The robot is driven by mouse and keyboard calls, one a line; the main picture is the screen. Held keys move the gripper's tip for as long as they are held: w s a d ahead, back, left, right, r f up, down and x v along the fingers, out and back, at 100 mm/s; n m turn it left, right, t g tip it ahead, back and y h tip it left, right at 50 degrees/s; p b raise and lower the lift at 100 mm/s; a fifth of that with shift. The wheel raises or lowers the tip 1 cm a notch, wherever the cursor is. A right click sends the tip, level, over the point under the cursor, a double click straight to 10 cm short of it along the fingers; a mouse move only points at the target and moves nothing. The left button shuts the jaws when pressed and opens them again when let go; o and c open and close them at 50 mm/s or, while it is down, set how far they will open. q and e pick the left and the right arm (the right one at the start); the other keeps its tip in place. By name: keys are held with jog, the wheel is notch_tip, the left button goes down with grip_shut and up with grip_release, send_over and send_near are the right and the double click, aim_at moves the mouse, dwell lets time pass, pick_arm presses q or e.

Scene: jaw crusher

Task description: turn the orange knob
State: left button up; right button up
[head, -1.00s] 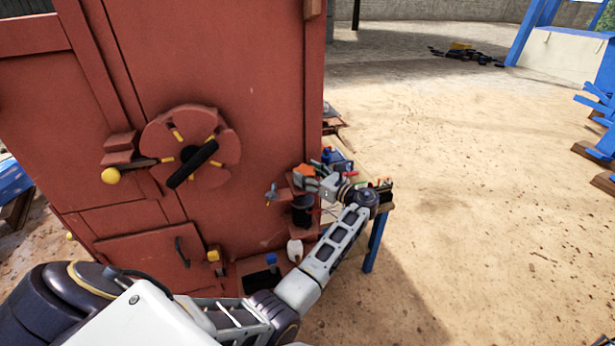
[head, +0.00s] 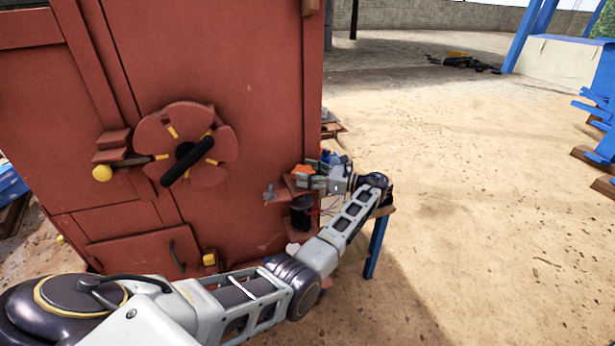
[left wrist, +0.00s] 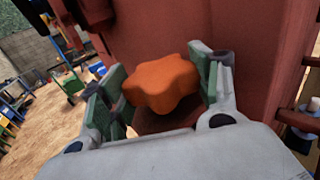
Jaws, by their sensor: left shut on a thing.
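The orange knob (left wrist: 162,84) is a lobed, star-shaped handle on the red crusher wall, large in the left wrist view. My left gripper (left wrist: 165,90) has its two green-padded fingers on either side of it, shut on the knob. In the head view the left gripper (head: 306,178) is at the right edge of the red machine, with a bit of orange (head: 302,169) showing by its fingers. The wrist hides much of the knob's surroundings there. My right gripper is not in view.
The red machine front (head: 240,90) carries a round wheel with a black handle (head: 187,161) and a yellow-tipped lever (head: 103,173). A small tap-like fitting (head: 269,193) is just left of the gripper.

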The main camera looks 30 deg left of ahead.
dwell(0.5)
pick_arm(q)
jog(key=o, duration=1)
jog(key=w+d, duration=0.1)
jog(key=d, duration=0.6)
jog(key=shift+w+d, duration=0.15)
jog(key=shift+w, duration=0.15)
